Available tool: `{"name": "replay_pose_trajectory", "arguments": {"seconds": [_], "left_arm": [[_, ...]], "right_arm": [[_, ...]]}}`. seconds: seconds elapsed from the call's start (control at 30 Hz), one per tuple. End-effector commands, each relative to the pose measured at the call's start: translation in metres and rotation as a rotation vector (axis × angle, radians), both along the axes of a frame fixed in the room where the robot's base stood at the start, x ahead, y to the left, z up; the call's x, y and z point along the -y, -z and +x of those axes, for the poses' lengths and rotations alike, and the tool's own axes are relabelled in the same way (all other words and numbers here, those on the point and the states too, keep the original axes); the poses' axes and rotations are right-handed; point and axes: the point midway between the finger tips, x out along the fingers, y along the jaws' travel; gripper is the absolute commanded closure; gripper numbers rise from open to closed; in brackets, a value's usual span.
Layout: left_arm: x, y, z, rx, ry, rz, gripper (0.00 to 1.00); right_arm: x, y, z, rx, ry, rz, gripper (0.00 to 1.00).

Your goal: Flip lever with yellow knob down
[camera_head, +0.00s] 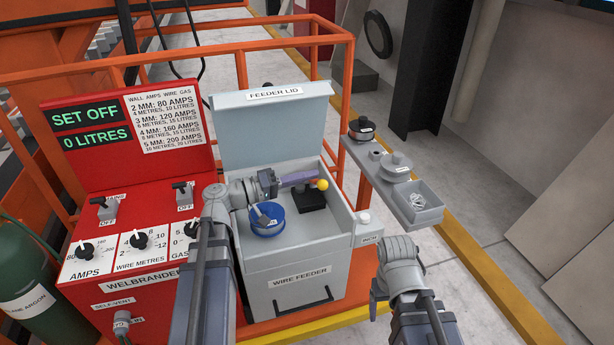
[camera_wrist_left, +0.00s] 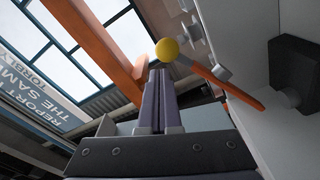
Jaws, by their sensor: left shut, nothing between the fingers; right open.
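The yellow knob (camera_head: 323,184) shows inside the open wire feeder box, at the right end of my left gripper. In the left wrist view the knob (camera_wrist_left: 167,50) caps a thin orange lever (camera_wrist_left: 235,92) that slants down to the right. My left gripper (camera_head: 312,176) is shut and empty, its fingertips close beside the knob. In the left wrist view its fingers (camera_wrist_left: 159,78) are together, with the tips just below the knob; I cannot tell whether they touch. My right gripper (camera_head: 376,292) is low, right of the feeder, open and mostly hidden by its wrist.
The wire feeder (camera_head: 300,272) has its lid (camera_head: 272,130) raised behind my left gripper. A blue spool (camera_head: 268,229) and a black block (camera_head: 311,203) are inside. The red welder (camera_head: 150,190) stands left. A grey side shelf (camera_head: 381,177) with parts stands right.

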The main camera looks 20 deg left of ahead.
Motion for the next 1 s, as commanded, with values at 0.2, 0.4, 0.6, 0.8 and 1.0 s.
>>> {"name": "replay_pose_trajectory", "arguments": {"seconds": [0.2, 0.4, 0.6, 0.8, 1.0], "left_arm": [[0.0, -0.035, 0.0, 0.0, 0.0, 0.0, 1.0], [0.0, -0.066, 0.0, 0.0, 0.0, 0.0, 1.0], [0.0, -0.085, 0.0, 0.0, 0.0, 0.0, 1.0], [0.0, -0.087, 0.0, 0.0, 0.0, 0.0, 1.0], [0.0, -0.086, 0.0, 0.0, 0.0, 0.0, 1.0]], "right_arm": [[0.0, -0.035, 0.0, 0.0, 0.0, 0.0, 0.24], [0.0, -0.066, 0.0, 0.0, 0.001, 0.0, 0.24], [0.0, -0.085, 0.0, 0.0, 0.0, 0.0, 0.24], [0.0, -0.087, 0.0, 0.0, 0.0, 0.0, 0.24], [0.0, -0.086, 0.0, 0.0, 0.0, 0.0, 0.24]]}}
